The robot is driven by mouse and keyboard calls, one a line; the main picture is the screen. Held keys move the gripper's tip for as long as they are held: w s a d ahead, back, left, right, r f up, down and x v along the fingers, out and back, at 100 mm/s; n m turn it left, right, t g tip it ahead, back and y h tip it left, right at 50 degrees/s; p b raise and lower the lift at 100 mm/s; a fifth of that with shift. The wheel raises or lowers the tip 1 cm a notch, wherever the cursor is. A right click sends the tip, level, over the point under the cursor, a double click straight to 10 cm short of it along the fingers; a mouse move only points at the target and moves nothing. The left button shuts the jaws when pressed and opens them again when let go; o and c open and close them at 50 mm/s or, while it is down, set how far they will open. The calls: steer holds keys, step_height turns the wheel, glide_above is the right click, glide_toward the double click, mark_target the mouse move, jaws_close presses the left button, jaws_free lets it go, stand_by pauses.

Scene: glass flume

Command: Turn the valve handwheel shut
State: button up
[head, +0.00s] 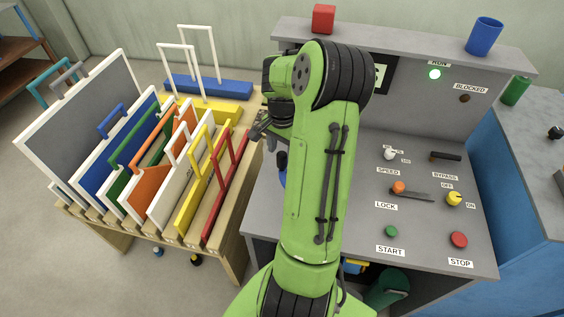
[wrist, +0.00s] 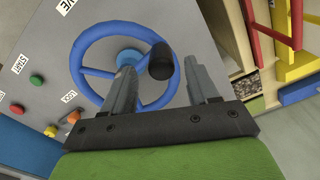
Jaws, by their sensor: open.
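The valve handwheel is a blue ring with spokes and a blue hub; in the wrist view its rim (wrist: 75,64) lies on the sloped grey panel (wrist: 40,45). A black knob (wrist: 160,61) stands up from the wheel's rim. My gripper (wrist: 165,75) is open, its two grey fingers on either side of the knob as seen from the wrist; I cannot tell whether they touch it. In the head view my gripper (head: 262,128) is at the panel's left edge. There my green arm hides most of the wheel; only a bit of blue (head: 282,178) shows beside it.
A wooden rack (head: 215,238) of coloured framed panels stands close on the left. A red block (head: 323,18) and blue cup (head: 484,36) sit on top.

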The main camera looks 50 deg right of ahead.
mark_target(282, 161)
step_height(282, 161, down, 6)
steer(key=shift+r, duration=0.25)
steer(key=shift+w, duration=0.1)
jaws_close()
